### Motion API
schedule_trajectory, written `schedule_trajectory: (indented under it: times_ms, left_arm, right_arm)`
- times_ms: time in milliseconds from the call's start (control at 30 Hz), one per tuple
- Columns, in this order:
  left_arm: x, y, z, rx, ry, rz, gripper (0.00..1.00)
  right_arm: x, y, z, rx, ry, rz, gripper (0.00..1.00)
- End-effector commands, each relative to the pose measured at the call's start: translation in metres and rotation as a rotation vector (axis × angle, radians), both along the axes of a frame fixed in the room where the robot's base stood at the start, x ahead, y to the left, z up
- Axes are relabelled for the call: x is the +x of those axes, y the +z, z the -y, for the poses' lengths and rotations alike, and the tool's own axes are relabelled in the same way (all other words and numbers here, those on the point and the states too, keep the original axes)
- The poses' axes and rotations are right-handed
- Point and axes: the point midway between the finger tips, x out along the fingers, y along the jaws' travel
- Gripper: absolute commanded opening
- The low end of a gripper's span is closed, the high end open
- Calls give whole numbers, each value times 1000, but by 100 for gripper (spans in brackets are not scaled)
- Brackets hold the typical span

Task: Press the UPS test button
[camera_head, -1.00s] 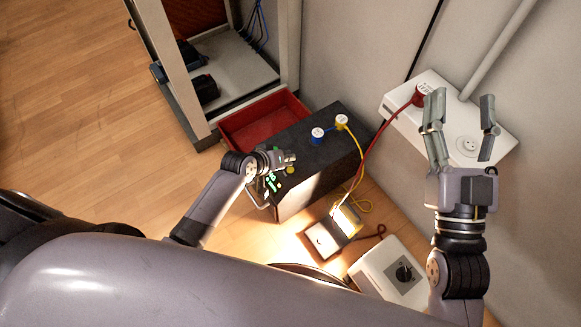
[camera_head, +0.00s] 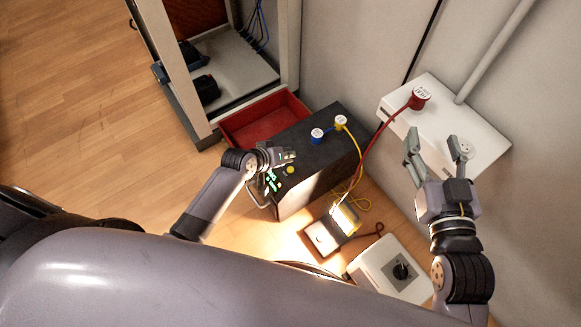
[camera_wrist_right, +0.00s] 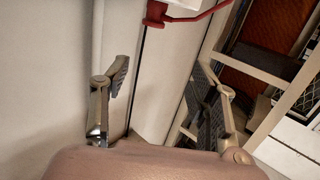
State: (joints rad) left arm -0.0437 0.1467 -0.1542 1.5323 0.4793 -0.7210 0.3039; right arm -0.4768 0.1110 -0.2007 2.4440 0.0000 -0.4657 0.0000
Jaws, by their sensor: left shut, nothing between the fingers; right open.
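In the head view a black UPS box (camera_head: 312,147) stands on the floor. Its near left face carries green lit indicators (camera_head: 271,183) and a yellow round button (camera_head: 291,170). My left gripper (camera_head: 290,156) is shut and empty, close beside the yellow button; I cannot tell whether it touches the box. My right gripper (camera_head: 437,141) is open and empty, in front of the white wall box. Its two spread fingers also show in the right wrist view (camera_wrist_right: 165,90).
A red plug (camera_head: 419,96) is in the white wall box (camera_head: 465,110). A red bin (camera_head: 262,120), a lit meter (camera_head: 335,230) and a white dial unit (camera_head: 391,268) stand around.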

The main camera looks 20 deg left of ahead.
Motion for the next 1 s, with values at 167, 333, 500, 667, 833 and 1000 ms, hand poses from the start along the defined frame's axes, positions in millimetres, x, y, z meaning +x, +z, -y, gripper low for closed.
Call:
schedule_trajectory:
  times_ms: [167, 333, 500, 667, 833, 1000]
  left_arm:
    - [0, 5, 0, 0, 0, 0, 0]
    - [0, 8, 0, 0, 0, 0, 0]
    - [0, 11, 0, 0, 0, 0, 0]
    - [0, 13, 0, 0, 0, 0, 0]
    - [0, 13, 0, 0, 0, 0, 0]
    - [0, 13, 0, 0, 0, 0, 0]
  right_arm:
    - [-4, -17, 4, -24, -6, -95, 55]
    - [-10, -33, 8, -46, -12, -184, 55]
    - [-17, -49, 12, -67, -17, -274, 55]
    - [-24, -60, 15, -82, -21, -336, 55]
    - [-25, -63, 16, -85, -23, -350, 55]
    - [-25, -63, 16, -85, -23, -349, 55]
